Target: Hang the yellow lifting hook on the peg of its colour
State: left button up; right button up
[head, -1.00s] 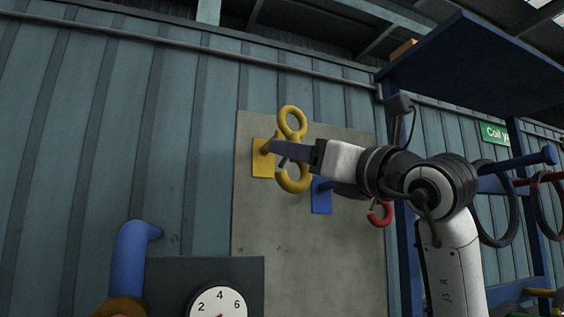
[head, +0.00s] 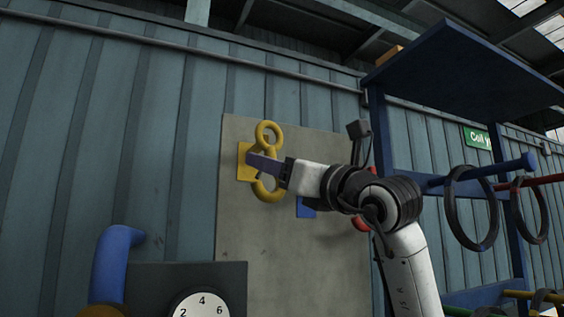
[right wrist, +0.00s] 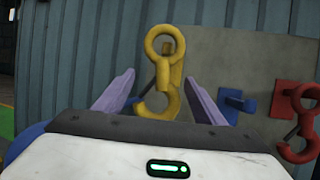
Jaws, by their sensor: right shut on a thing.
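The yellow lifting hook (head: 267,188) has a ring at the top and an open hook below. My right gripper (head: 262,167) is shut on its middle and holds it upright in front of the yellow peg plate (head: 243,163). In the right wrist view the yellow hook (right wrist: 157,108) stands between the two purple fingers (right wrist: 160,95). My left gripper is out of view.
On the grey board (head: 235,235), a blue peg plate (right wrist: 236,106) and a red hook (right wrist: 300,120) are to the right. A blue rack (head: 378,130) with black rings (head: 450,210) stands at right. A dial (head: 201,308) and a blue curved piece (head: 112,260) are below left.

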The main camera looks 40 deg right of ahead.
jog(key=shift+w+d+f+p, duration=0.15)
jog(key=shift+w+d+p, duration=0.1)
jog(key=shift+w, duration=0.85)
jog(key=shift+w+d+f+p, duration=0.2)
jog(key=shift+w+d, duration=0.1)
jog(key=shift+w, duration=0.85)
jog(key=shift+w+d+f+p, duration=0.15)
jog(key=shift+w+d+p, duration=0.1)
jog(key=shift+w, duration=0.85)
jog(key=o, duration=1.8)
jog(key=b+v, duration=0.2)
jog(key=v, duration=0.8)
jog(key=shift+s+f, duration=0.1)
jog(key=shift+f, duration=0.1)
